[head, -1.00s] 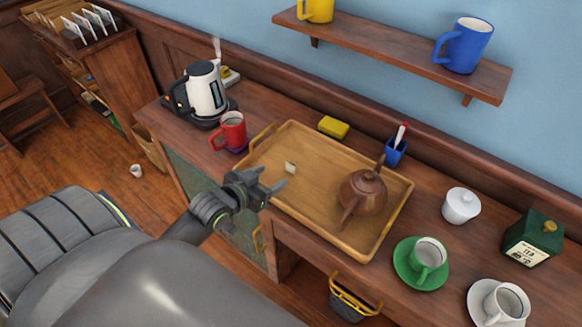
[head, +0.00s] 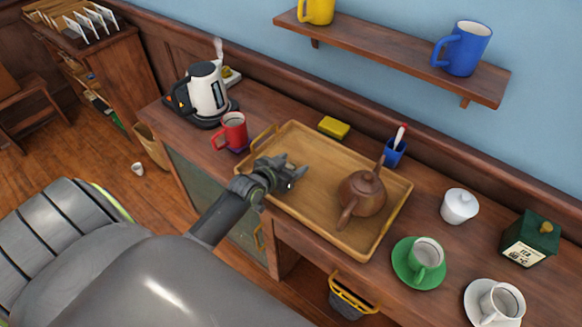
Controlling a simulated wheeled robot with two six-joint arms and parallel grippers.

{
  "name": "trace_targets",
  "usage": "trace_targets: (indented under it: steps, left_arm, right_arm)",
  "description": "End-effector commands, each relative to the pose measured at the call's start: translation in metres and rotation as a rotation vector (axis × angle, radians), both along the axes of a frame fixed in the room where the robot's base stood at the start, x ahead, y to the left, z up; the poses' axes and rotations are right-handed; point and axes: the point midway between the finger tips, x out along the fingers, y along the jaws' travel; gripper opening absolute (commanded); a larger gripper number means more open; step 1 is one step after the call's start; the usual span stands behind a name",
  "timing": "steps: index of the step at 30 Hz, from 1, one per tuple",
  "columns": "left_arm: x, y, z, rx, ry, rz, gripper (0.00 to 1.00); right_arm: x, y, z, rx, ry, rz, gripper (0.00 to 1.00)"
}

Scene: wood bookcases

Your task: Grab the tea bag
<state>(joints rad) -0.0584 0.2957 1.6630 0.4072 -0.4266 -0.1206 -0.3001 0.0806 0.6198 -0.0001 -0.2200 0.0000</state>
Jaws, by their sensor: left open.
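The wooden tray (head: 322,226) lies on the counter. A small pale bit of what looks like the tea bag (head: 291,184) shows at my left gripper; the rest is hidden by the fingers. My left gripper (head: 294,168) is open, over the left part of the tray, with its fingers at the tea bag. I cannot tell whether they touch it. My right gripper is not in view.
A brown teapot (head: 363,194) stands on the tray's right side. A red mug (head: 233,130) and a kettle (head: 208,92) stand left of the tray. A yellow sponge (head: 334,127) lies behind it. A green cup (head: 427,256) and a green tea tin (head: 530,240) are at right.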

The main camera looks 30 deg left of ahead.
Motion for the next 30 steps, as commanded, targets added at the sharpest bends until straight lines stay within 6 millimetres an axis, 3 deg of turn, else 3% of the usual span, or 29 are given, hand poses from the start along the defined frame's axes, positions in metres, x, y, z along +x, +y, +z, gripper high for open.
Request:
trace_targets:
  steps: [7, 17, 25, 30]
  left_arm:
    - [0.001, 0.000, 0.000, 0.000, 0.000, 0.000, 0.56]
    - [0.000, 0.000, 0.000, 0.000, 0.000, 0.000, 0.12]
    - [0.000, 0.000, 0.002, 0.000, 0.000, 0.000, 0.11]
    - [0.001, 0.000, 0.022, 0.003, -0.002, -0.002, 0.11]
  right_arm:
    - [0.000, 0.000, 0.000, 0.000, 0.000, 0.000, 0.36]
    - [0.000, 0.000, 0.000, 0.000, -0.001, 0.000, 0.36]
    - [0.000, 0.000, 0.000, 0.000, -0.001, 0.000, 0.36]
    - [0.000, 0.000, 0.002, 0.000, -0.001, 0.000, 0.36]
